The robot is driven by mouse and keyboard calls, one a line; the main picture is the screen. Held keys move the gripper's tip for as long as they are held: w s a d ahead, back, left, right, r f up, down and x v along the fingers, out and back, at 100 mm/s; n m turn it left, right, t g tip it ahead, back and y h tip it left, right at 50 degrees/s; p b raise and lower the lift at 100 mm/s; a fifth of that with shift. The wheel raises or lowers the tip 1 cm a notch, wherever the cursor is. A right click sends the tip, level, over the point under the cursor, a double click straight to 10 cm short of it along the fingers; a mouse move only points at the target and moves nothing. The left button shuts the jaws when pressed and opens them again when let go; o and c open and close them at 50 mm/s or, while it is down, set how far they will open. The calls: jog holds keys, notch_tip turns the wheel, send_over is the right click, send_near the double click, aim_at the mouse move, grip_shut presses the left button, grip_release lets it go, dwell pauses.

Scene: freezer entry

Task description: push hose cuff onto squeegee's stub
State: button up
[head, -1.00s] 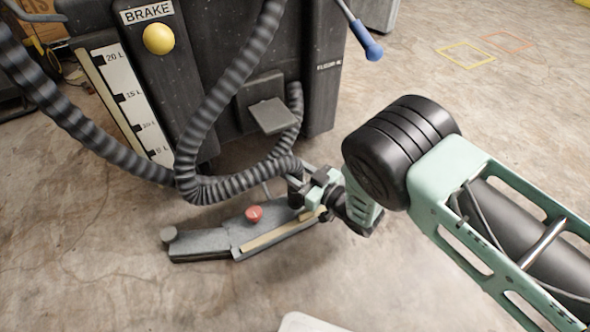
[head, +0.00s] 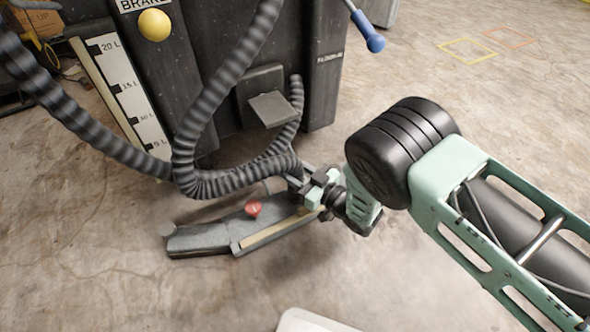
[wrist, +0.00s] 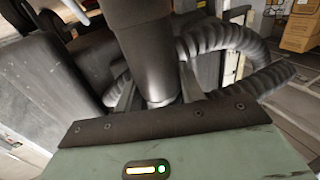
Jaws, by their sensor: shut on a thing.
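The squeegee (head: 205,238) lies on the floor in front of the machine, a long grey body with a red knob (head: 253,209) and a beige strip along its near edge. My gripper (head: 301,187) is low over its right end. In the wrist view its two fingers (wrist: 157,95) close around a smooth dark cylinder, seemingly the hose cuff (wrist: 142,45). A ribbed grey hose (head: 215,186) loops down from the machine to my gripper. The squeegee's stub cannot be made out, and I cannot tell whether the cuff touches it.
The dark machine (head: 215,95) stands close behind, with a yellow brake knob (head: 155,24), a litre scale (head: 125,90) and a small grey ledge (head: 273,108). A blue-tipped lever (head: 372,40) juts out at upper right. The floor at left and front is largely clear.

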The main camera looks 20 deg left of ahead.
jog(key=shift+f+b, duration=0.3)
jog(key=shift+f, duration=0.25)
jog(key=o, duration=1.1)
jog(key=shift+p+v, duration=4.6)
jog(key=shift+v, duration=4.1)
jog(key=shift+s, duration=0.1)
